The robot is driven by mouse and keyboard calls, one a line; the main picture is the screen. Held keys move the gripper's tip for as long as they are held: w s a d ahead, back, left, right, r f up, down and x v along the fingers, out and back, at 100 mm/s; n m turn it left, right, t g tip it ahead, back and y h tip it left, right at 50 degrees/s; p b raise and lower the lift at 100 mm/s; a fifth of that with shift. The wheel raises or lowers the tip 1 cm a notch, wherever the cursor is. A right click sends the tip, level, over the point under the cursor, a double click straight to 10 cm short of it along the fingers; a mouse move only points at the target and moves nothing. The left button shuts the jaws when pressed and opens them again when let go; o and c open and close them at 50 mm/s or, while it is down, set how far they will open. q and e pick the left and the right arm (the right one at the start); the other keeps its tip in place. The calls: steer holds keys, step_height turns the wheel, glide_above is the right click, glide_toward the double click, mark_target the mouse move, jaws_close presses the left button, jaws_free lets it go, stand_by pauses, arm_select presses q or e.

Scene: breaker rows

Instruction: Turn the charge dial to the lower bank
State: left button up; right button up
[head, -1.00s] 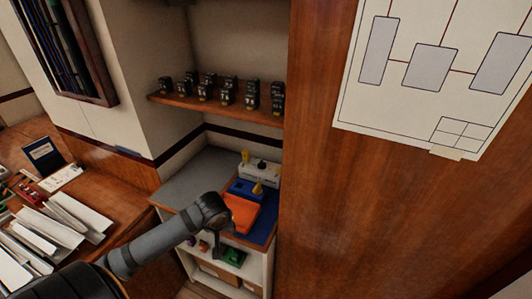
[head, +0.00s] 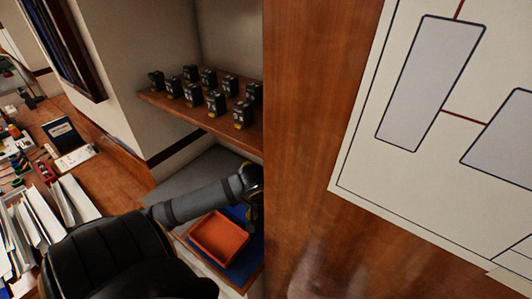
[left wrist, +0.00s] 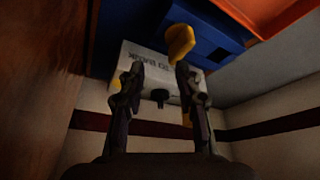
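In the left wrist view a white unit (left wrist: 143,60) with partly readable dark lettering has a small dark knob (left wrist: 159,96) and yellow parts at its sides. A blue box (left wrist: 218,42) with a yellow handle (left wrist: 179,40) is in front of it. I cannot tell for certain which part is the charge dial, nor its setting. My left gripper (left wrist: 160,76) is open, its fingers apart and pointing at the white unit, with nothing seen between them. In the head view my left arm reaches to the wooden panel's edge; the fingers and white unit are hidden there. My right gripper is not in view.
An orange tray (head: 218,236) on a blue mat (head: 240,264) lies below my left arm. A shelf (head: 150,98) with several black breaker-like blocks is above. A tall wooden panel (head: 310,120) with a diagram sheet (head: 365,170) blocks the right. A cluttered desk is at left.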

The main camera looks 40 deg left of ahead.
arm_select(q)
steer(key=w+a, duration=0.2)
steer(key=w, duration=0.1)
steer(key=shift+r, duration=0.1)
steer(key=w+a, duration=0.1)
steer(key=w, duration=0.1)
steer(key=w+a+p, duration=0.1)
steer(key=w+a, duration=0.2)
steer(key=w, duration=0.1)
steer(key=shift+w+a+p, duration=0.1)
steer(key=shift+a+p, duration=0.15)
steer(key=shift+p, duration=0.05)
steer(key=shift+w+a+f, duration=0.15)
steer(key=shift+w+f, duration=0.05)
steer(key=shift+f, duration=0.35)
steer(key=shift+w+a+f, duration=0.1)
steer(key=shift+f, duration=0.15)
jaws_close()
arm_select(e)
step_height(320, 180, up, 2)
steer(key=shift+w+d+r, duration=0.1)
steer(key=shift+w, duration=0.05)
